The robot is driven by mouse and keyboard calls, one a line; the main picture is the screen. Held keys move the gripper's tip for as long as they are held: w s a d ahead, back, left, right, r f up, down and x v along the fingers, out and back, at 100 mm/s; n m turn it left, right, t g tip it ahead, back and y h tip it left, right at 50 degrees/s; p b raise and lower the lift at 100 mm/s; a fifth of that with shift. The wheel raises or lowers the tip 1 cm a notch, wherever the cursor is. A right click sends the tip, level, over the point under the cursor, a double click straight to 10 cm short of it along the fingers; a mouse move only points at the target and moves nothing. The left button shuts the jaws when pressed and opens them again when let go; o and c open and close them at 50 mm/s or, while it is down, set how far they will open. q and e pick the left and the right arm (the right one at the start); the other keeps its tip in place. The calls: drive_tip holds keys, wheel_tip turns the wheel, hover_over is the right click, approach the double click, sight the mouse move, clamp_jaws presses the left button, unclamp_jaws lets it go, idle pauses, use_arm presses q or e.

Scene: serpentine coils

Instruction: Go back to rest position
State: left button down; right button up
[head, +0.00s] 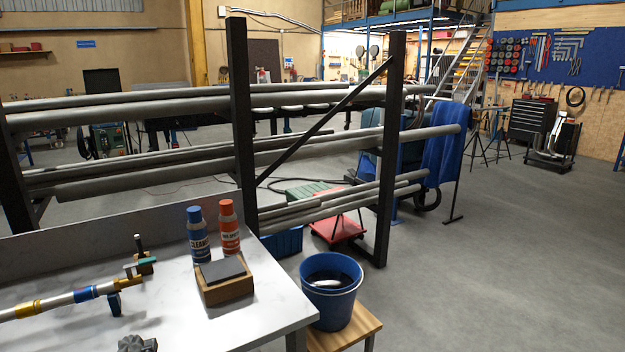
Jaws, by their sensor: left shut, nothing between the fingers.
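My left gripper (137,344) shows only as a small dark grey piece at the bottom edge, over the white worktable (190,325). It is shut with nothing in it; most of it is cut off by the frame. My right gripper is not in view.
A silver tube with gold and blue bands (60,301) reaches in from the left above the table. A blue bottle (199,238), a red bottle (229,230) and a wooden block (226,288) stand near the table's back. A blue bucket (331,305) sits beyond its right edge. A pipe rack (240,130) stands behind.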

use_arm(q)
drive_tip(key=s+d+f+n+g+h, duration=0.1)
drive_tip(key=s+d+f+g, duration=0.2)
drive_tip(key=f, duration=0.9)
drive_tip(key=s+d+f+n+g+h, duration=0.15)
drive_tip(key=s+f, duration=0.35)
drive_tip(key=f, duration=0.7)
drive_tip(key=s+d+f+n+g+h, duration=0.1)
drive_tip(key=s+f+n+g+h, duration=0.15)
drive_tip(key=f, duration=1.05)
drive_tip(key=s+d+f+n+g, duration=0.1)
drive_tip(key=s+f, duration=0.5)
drive_tip(key=s, duration=0.6)
drive_tip(key=s+d+f+n+g, duration=0.1)
drive_tip(key=s+f+n+g, duration=0.2)
drive_tip(key=s, duration=0.9)
drive_tip(key=s+d+f+n+g+h, duration=0.1)
drive_tip(key=s+f+g, duration=0.3)
drive_tip(key=s+f, duration=0.6)
drive_tip(key=shift+s+d+f+n+g, duration=0.2)
drive_tip(key=shift+s+n+g, duration=0.2)
drive_tip(key=shift+s+n, duration=0.65)
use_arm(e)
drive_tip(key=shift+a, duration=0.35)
